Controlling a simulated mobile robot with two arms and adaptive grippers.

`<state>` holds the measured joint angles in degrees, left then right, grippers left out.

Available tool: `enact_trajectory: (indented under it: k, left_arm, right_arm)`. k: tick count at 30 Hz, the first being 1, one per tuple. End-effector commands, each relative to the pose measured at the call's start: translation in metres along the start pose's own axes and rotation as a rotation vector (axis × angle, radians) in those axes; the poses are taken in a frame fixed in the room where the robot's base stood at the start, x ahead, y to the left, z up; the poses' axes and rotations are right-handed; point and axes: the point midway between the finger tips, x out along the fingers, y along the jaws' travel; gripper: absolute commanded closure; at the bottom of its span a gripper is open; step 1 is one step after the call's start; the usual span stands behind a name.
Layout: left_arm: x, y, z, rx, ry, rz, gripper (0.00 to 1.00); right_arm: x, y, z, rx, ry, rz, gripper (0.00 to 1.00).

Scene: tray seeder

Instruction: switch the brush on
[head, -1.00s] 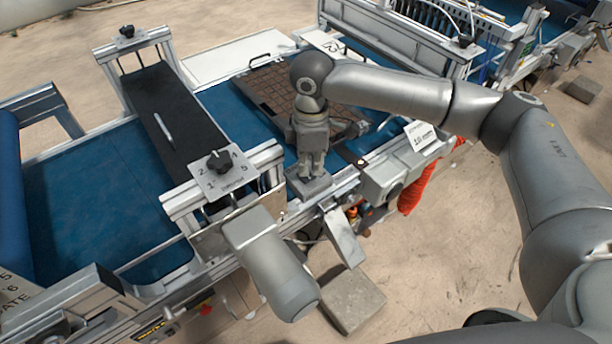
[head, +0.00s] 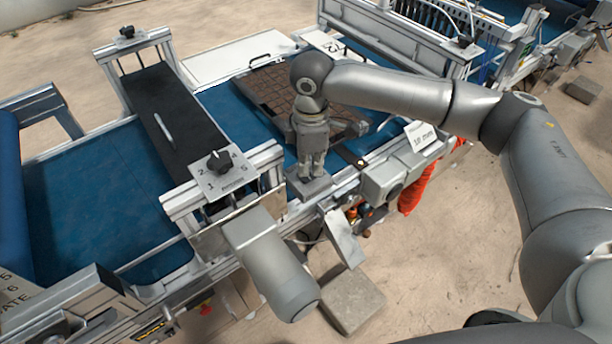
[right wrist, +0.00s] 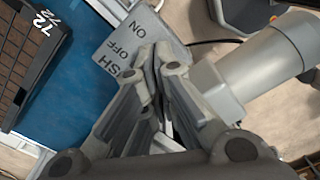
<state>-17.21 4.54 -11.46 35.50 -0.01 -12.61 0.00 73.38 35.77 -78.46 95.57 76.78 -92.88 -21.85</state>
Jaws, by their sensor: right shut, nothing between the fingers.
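The brush switch plate (right wrist: 130,45) is a grey plate with the words OFF and ON and a partly hidden word ending in SH. In the head view the plate (head: 309,188) sits on the machine's near rail, partly covered by my right gripper (head: 308,174). In the right wrist view my right gripper (right wrist: 160,58) is shut and empty, its fingertips in front of the plate's lower edge beside the lettering. The switch lever is hidden behind the fingers, and I cannot tell whether they touch it. My left gripper is out of view.
A grey motor cylinder (head: 272,265) juts out left of the plate. A dial plate (head: 222,172) with a black knob stands above it. A brown cell tray (head: 270,92) lies on the blue belt (head: 228,118). A grey box (head: 384,182) is on the rail to the right.

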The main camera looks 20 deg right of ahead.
Motion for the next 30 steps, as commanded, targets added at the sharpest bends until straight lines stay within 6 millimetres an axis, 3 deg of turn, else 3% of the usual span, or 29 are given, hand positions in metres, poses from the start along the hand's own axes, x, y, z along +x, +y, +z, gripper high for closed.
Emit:
enact_trajectory:
  k: [30]
  left_arm:
    - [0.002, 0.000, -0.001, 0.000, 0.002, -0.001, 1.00]
  right_arm:
    - [0.014, 0.000, 0.000, 0.000, 0.000, 0.000, 1.00]
